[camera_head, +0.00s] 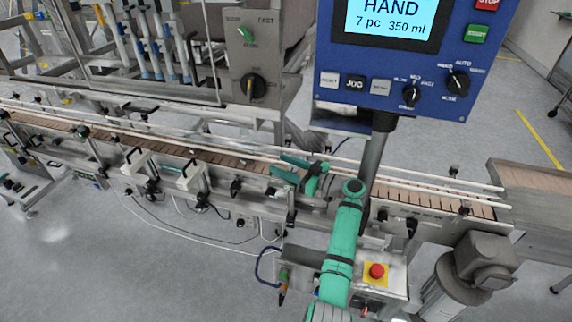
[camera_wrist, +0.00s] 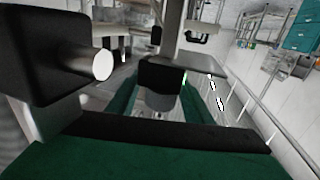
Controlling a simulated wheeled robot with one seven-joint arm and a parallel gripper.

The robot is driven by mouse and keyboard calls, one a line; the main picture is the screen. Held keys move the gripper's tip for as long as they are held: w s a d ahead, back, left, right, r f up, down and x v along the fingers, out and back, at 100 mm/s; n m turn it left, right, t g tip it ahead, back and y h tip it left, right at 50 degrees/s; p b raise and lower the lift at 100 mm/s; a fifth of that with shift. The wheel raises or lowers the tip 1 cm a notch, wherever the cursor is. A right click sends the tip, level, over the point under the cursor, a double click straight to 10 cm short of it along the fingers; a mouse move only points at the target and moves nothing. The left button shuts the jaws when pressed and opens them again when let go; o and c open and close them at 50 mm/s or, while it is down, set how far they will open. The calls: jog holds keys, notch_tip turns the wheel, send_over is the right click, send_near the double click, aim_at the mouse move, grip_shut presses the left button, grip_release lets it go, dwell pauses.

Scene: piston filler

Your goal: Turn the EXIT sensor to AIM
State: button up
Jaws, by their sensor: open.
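My gripper (camera_head: 283,168) is at the conveyor's near rail, its green fingers apart. In the wrist view, the open gripper (camera_wrist: 165,98) has one green finger on each side of a small dark box-shaped head (camera_wrist: 160,74) on a grey round body. This looks like the EXIT sensor, but no label is readable. A small green light shows at its right edge. The fingers flank it; I cannot tell whether they touch it. In the head view the sensor is hidden or too small to tell, and its aim marks do not show.
The conveyor (camera_head: 235,166) runs across the view with guide rails. A blue control panel (camera_head: 405,75) on a post stands right of my gripper. A box with a red stop button (camera_head: 376,271) is below. White brackets (camera_head: 190,177) stand left along the rail.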

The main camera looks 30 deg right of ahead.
jog(key=v, duration=0.7)
jog(key=shift+s, duration=0.25)
dwell(0.3)
